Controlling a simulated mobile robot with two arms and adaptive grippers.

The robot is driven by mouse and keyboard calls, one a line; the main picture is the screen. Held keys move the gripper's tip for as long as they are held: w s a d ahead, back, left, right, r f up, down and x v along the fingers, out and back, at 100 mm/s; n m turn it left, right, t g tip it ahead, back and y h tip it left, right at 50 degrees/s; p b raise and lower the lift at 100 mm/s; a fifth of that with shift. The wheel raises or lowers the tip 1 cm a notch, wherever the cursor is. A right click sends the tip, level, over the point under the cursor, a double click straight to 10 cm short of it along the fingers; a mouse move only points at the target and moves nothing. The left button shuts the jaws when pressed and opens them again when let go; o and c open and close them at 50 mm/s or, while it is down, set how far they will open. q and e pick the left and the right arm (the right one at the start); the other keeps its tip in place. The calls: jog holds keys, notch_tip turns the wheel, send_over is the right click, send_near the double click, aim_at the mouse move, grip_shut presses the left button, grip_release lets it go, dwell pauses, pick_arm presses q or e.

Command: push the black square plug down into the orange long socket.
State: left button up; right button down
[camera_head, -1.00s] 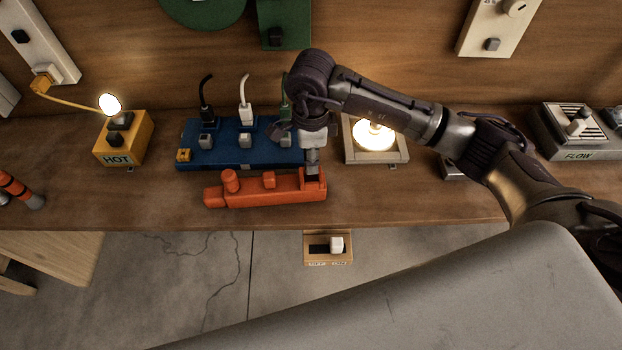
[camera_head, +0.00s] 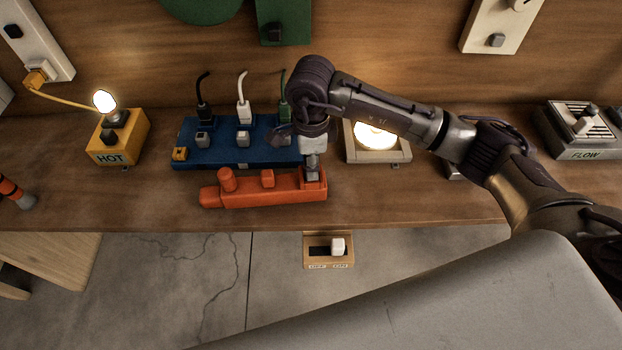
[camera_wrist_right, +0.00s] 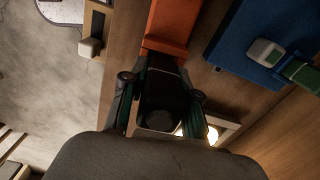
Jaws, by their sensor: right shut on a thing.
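The orange long socket (camera_head: 263,188) lies along the front of the wooden bench in the head view. Its near part also shows at the top of the right wrist view (camera_wrist_right: 167,28). My right gripper (camera_head: 313,172) points down at the socket's right end. In the right wrist view, its two fingers (camera_wrist_right: 160,100) are shut on the black square plug (camera_wrist_right: 163,97), which sits between them at the end of the orange body. In the head view the plug is mostly hidden by the gripper, so I cannot tell how deep it sits. My left gripper is not in view.
A blue power strip (camera_head: 220,155) with several plugs and switches stands just behind the socket. A lit lamp in a frame (camera_head: 400,155) is to the right, and a yellow HOT box (camera_head: 118,137) to the left. Bare bench lies along the front edge.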

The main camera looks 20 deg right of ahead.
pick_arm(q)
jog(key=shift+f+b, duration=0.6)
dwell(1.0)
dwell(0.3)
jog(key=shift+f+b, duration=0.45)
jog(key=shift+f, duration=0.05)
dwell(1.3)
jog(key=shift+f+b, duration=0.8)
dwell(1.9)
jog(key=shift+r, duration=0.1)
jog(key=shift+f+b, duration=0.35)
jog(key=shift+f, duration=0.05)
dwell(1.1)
